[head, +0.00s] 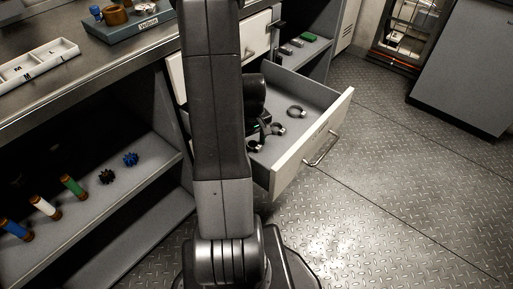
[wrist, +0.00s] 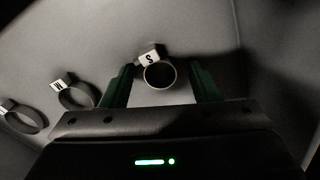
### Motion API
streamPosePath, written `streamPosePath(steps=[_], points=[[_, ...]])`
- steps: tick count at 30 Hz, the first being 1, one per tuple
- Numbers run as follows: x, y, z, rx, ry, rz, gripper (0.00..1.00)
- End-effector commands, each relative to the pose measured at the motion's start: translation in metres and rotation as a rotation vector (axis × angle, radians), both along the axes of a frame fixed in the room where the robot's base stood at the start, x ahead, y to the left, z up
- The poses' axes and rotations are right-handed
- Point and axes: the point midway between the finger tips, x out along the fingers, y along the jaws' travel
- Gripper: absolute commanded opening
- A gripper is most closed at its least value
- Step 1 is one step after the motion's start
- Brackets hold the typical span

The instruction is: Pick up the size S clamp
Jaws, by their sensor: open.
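The size S clamp (wrist: 160,75) is a small dark ring with a white tag marked S, lying on the drawer floor in the wrist view. My gripper (wrist: 164,84) is open, with one green-edged finger to each side of the S clamp. I cannot tell whether either finger touches it. A second, larger clamp (wrist: 76,94) with a tag lies left of the gripper, and a third clamp (wrist: 22,119) lies at the far left. In the head view my arm hides part of the open drawer (head: 318,128), and my gripper (head: 258,146) is low inside it.
The drawer's walls surround the clamps, and its front has a metal handle (head: 322,150). A shelf (head: 120,180) at left holds coloured cylinders and small gears. A worktop (head: 120,62) with a white tray (head: 38,62) is above. The floor at right is clear.

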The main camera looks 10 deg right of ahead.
Motion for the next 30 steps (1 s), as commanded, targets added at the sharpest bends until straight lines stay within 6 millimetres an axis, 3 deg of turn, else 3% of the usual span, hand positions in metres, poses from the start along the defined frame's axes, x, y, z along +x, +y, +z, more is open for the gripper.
streamPosePath(steps=[2, 9, 20, 30], points=[[0.000, 0.000, 0.000, 0.000, 0.000, 0.000, 0.52], [0.000, 0.000, 0.001, 0.000, 0.000, 0.000, 0.08], [0.000, 0.000, 0.005, -0.001, -0.001, 0.000, 0.08], [0.001, 0.000, 0.069, -0.001, -0.004, 0.000, 0.08]])
